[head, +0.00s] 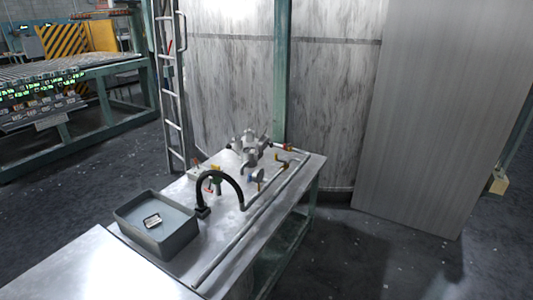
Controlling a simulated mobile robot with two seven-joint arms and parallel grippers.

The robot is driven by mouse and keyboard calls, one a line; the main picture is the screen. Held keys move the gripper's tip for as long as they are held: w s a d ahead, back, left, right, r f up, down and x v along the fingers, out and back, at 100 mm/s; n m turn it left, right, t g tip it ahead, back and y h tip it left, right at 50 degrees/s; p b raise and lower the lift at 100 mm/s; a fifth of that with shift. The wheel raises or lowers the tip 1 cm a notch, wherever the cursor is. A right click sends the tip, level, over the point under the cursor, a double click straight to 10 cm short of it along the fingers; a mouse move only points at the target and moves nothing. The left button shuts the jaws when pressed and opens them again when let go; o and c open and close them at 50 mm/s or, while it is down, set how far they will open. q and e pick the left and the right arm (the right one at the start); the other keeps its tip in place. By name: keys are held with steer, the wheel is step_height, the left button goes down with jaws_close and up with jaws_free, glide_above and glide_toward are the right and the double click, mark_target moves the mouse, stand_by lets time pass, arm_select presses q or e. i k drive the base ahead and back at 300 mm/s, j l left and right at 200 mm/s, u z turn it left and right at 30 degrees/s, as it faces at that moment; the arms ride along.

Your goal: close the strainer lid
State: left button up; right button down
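A grey metal fitting with several raised knobs or arms (249,150) stands on the far part of the steel bench; it looks like the strainer body. It is too small in the view to tell how its lid sits. Neither of my grippers shows in the head view.
A grey bin (175,241) at the near left holds a small light object (152,221). A ladder (171,100) stands behind.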

mark_target(267, 144)
steer(key=i+l+u, duration=0.15)
steer(key=u, duration=0.3)
steer(key=i+l+u, duration=0.1)
steer(key=l+u, duration=0.2)
steer(key=u, duration=0.15)
steer(key=l+u, duration=0.3)
steer(key=u, duration=0.15)
